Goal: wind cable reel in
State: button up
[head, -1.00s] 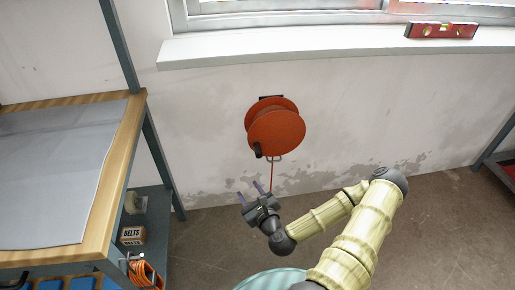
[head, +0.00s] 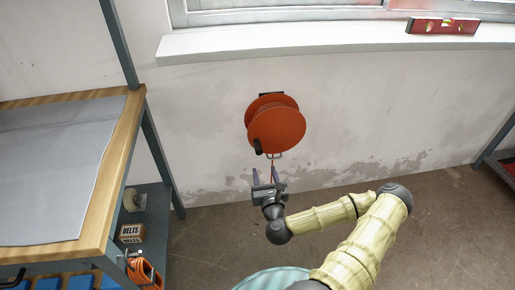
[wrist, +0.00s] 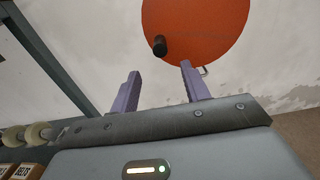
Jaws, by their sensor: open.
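The orange cable reel (head: 276,130) is mounted on the wall below the window sill. Its black crank handle (head: 258,147) sticks out at the lower left of the front disc; it also shows in the wrist view (wrist: 159,46).
A workbench (head: 115,165) with a grey mat stands at the left. Its lower shelf holds a box marked BELTS (head: 131,233), and an orange coiled cord (head: 144,274) hangs near its corner. A red level (head: 443,26) lies on the sill (head: 330,45). The wall around the reel is clear.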

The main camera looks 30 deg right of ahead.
aim_at(258, 146)
jog(key=b, duration=0.2)
jog(key=w+b, duration=0.1)
jog(key=b, duration=0.2)
jog(key=shift+w+d+f, duration=0.3)
jog(key=shift+d+f, duration=0.05)
jog(key=shift+d, duration=0.05)
jog(key=b, duration=0.4)
jog(key=shift+w+a, duration=0.1)
jog(key=shift+w, duration=0.3)
jog(key=b+x, duration=0.2)
jog(key=x, duration=0.4)
jog(key=b+x, duration=0.2)
jog(key=x, duration=0.3)
jog(key=shift+w+r, duration=0.25)
jog(key=shift+w, duration=0.1)
grip_shut()
